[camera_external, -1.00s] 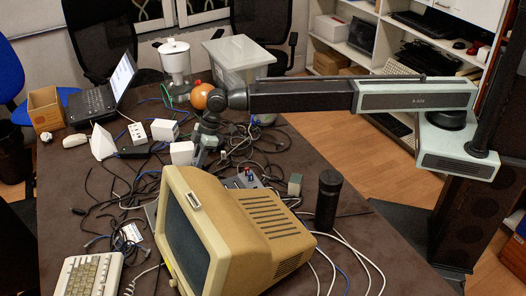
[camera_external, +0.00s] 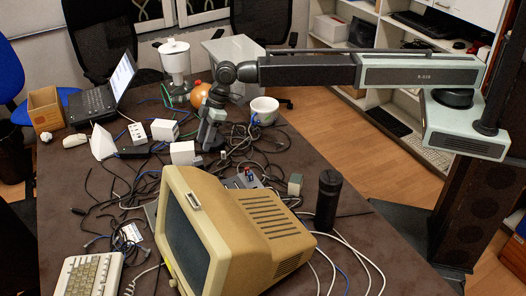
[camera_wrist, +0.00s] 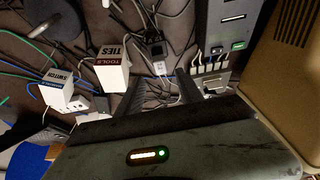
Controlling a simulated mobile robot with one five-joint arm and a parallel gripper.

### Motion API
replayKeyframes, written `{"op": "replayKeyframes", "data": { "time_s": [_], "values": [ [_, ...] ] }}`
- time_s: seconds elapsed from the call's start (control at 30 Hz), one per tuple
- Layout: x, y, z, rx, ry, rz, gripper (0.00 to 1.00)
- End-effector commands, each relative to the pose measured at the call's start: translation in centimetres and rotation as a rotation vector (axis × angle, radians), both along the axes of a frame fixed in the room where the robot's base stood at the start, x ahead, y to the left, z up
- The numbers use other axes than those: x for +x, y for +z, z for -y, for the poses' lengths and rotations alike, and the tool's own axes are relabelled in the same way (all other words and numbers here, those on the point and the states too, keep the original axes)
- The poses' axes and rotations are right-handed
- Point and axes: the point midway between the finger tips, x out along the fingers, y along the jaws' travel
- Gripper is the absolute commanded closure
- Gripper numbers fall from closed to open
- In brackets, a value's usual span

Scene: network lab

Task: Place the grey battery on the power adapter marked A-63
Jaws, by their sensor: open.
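My gripper (camera_external: 208,143) points down over the cable clutter behind the beige monitor. In the wrist view its two dark fingers (camera_wrist: 163,88) are apart with nothing held between them. A small dark box (camera_wrist: 157,47) and a small light block (camera_wrist: 160,68) lie among cables beyond the fingertips; I cannot tell what they are. A small grey-green block (camera_external: 295,184) stands right of the monitor's back; I cannot tell whether it is the grey battery. I can read no A-63 mark, so I cannot pick out the power adapter.
The beige monitor (camera_external: 235,225) stands close in front of my gripper. A white box marked TOOLS and TIES (camera_wrist: 112,72) and one marked SWITCH (camera_wrist: 57,93) are at left. A black cylinder (camera_external: 327,200), white mug (camera_external: 264,111) and orange ball (camera_external: 200,95) stand nearby. Cables cover the table's middle.

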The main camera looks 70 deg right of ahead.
Motion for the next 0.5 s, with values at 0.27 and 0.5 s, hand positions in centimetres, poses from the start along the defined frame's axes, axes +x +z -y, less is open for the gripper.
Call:
{"op": "replayKeyframes", "data": {
  "time_s": [0.27,0.5],
  "values": [
    [-0.72,2.49,0.75,0.000,0.000,0.000,0.57],
    [-0.95,2.30,1.24,-0.002,-0.007,-0.004,0.57]
  ]
}}
